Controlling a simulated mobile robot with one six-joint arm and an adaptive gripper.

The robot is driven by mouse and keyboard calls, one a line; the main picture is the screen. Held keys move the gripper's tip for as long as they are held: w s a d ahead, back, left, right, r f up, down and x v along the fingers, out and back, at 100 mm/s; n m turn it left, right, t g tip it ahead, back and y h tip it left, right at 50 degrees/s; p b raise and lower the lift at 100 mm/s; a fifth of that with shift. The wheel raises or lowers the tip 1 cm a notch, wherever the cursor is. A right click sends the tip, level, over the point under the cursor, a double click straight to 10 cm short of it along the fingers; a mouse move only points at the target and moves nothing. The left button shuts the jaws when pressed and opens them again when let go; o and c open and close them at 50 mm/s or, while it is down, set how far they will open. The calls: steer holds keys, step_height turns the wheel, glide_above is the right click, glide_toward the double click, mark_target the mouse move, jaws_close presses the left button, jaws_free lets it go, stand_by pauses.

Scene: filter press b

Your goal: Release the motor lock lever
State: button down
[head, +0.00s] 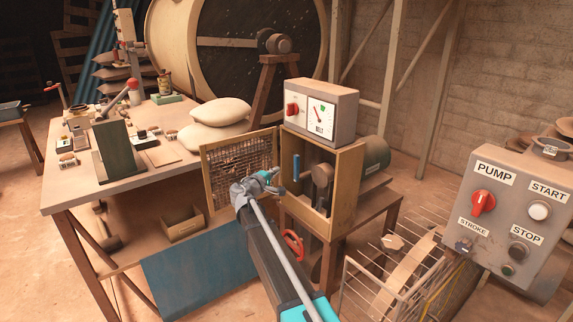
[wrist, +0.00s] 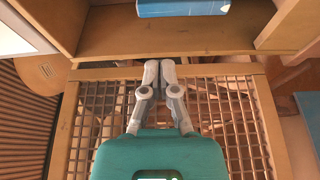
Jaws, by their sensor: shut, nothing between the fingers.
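A wooden box (head: 348,190) stands open under a gauge housing, its mesh door (head: 225,165) swung out to the left. Inside it are an upright blue handle (head: 296,167) and a grey lever-like part (head: 322,176). No label shows which is the motor lock lever. My gripper (head: 277,181) is at the box's open front, in front of and below the blue handle, apart from it. In the wrist view its fingers (wrist: 161,66) are together and empty, over the mesh door (wrist: 215,110). A blue piece (wrist: 183,8), apparently the handle, shows beyond, cut off by the top edge.
The gauge housing (head: 320,112) with a red knob sits on the box. A red ring handle (head: 293,243) hangs below. A pump control panel (head: 512,215) and a wire guard (head: 385,275) stand at right. A cluttered workbench (head: 75,185) is at left.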

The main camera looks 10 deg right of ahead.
mark_target(291, 161)
steer(key=shift+x, duration=4.95)
steer(key=shift+s+d, duration=0.1)
steer(key=shift+d, duration=0.05)
steer(key=shift+s, duration=0.1)
steer(key=shift+s+m, duration=0.1)
steer(key=shift+m, duration=0.4)
